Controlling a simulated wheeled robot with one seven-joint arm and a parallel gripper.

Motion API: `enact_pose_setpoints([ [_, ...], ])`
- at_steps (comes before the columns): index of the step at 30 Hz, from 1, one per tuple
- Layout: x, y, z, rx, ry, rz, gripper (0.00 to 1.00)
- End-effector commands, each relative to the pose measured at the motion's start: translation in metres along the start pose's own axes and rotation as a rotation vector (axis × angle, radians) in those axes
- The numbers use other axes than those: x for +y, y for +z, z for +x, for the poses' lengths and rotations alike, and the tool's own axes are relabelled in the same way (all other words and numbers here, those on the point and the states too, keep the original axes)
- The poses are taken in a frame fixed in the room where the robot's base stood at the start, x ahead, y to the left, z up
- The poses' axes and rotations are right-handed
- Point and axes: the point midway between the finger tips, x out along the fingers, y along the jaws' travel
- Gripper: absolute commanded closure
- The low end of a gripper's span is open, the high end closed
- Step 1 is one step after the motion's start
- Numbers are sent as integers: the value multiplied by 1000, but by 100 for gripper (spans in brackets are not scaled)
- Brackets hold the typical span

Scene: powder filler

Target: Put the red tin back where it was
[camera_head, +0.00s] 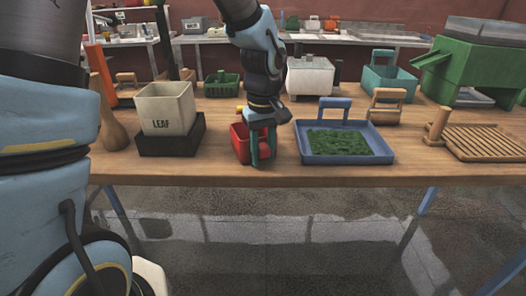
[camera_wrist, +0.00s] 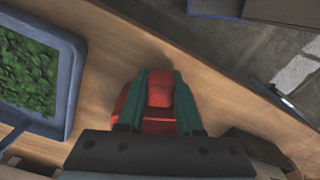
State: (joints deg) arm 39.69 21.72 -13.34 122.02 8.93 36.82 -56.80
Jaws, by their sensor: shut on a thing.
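The red tin (camera_head: 239,143) is at the front part of the wooden table, between the black stand and the blue tray. My gripper (camera_head: 262,150) reaches down from above, and its green fingers are shut on the tin. In the wrist view the red tin (camera_wrist: 159,92) shows between the two green fingers (camera_wrist: 160,95), with more red below and to the left. Part of the tin is hidden behind the fingers and the wrist. I cannot tell whether its base touches the table.
A blue tray (camera_head: 345,157) of green leaves stands close on the right. A cream bin marked LEAF (camera_head: 166,112) sits on a black stand (camera_head: 170,146) on the left. A slatted wooden rack (camera_head: 485,141) lies at the far right. The table's front edge (camera_head: 330,178) is near.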

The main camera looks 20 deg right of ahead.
Motion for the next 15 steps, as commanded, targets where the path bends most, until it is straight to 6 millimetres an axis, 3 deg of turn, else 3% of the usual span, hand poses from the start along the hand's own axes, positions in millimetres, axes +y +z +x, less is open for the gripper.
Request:
enact_pose_setpoints([
  [9, 0, 0, 4, 1, 0, 0, 100],
  [10, 0, 0, 3, 1, 0, 0, 63],
  [15, 0, 0, 2, 1, 0, 0, 44],
])
